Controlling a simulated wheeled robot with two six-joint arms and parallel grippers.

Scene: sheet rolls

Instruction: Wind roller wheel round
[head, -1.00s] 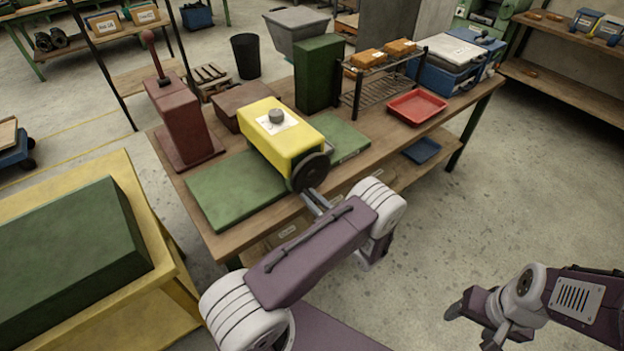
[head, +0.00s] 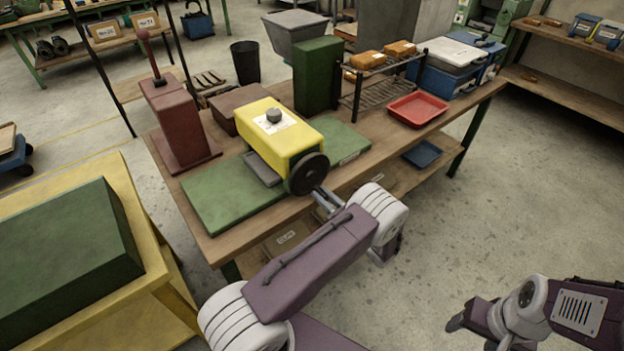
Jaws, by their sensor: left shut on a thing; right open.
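The sheet roller (head: 285,137) is a yellow box with a grey knob on top, standing on the bench between two green plates, the left one (head: 225,195) and the right one (head: 340,142). Its dark round wheel (head: 308,174) faces me at the front end. A flat grey sheet (head: 262,169) sticks out from the roller's left side over the left plate. My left gripper (head: 321,194) is shut on the wheel at its lower right rim; its fingertips are partly hidden, so the exact grip is unclear. My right gripper (head: 468,321) is open and empty, low over the floor at right.
A maroon lever press (head: 176,120) stands left on the bench (head: 240,232). A green block (head: 317,75), a wire rack (head: 380,90) and a red tray (head: 417,109) stand behind and right. A yellow table (head: 150,240) with a green block is at left.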

